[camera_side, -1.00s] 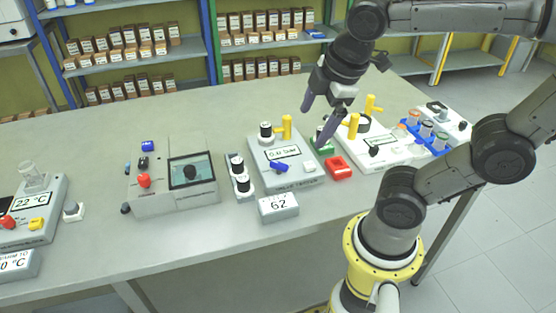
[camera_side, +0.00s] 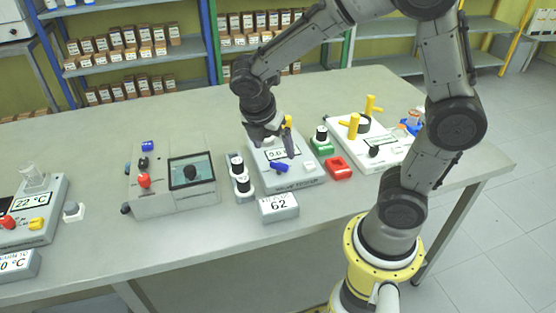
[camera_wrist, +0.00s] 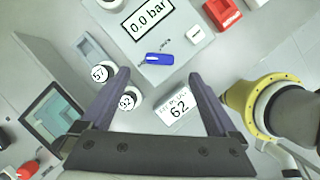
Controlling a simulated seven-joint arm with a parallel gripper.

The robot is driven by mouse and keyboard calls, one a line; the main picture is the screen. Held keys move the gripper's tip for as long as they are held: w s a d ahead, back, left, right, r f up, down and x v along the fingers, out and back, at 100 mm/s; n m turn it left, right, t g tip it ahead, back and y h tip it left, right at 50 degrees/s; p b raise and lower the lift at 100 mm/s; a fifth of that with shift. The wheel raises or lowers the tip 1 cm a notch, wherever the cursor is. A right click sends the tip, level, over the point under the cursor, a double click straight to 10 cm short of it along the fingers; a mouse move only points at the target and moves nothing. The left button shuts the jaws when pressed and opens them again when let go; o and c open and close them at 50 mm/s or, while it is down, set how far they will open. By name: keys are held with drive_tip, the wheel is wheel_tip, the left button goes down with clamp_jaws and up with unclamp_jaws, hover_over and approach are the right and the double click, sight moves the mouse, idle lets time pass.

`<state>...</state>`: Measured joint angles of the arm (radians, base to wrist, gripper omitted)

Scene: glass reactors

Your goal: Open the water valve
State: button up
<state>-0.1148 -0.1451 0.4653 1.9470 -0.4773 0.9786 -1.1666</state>
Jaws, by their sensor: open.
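A blue valve handle (camera_side: 279,167) sits on the front part of a white device (camera_side: 304,181) whose display reads about 0.0 bar. In the wrist view the handle (camera_wrist: 159,59) lies nearly level across the picture, just beyond and between my fingertips. My gripper (camera_side: 273,150) is above this device, with its fingers pointing down. It also shows in the wrist view (camera_wrist: 158,76), open with nothing between the fingers. The gripper partly hides the device's back part in the side view. I cannot tell the exact height of the fingertips above the handle.
A box reading 62 (camera_side: 278,207) stands in front of the device. A holder with black-capped bottles (camera_side: 240,180) is at its left, and a red block (camera_side: 339,167) at its right. A machine with a dark window (camera_side: 190,170) stands further left.

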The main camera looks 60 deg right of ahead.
sight(279, 163)
drive_tip(key=x, duration=0.7)
drive_tip(key=shift+f, duration=0.2)
drive_tip(key=shift+c, duration=0.2)
drive_tip(key=c, duration=1.3)
drive_tip(key=shift+c, duration=0.2)
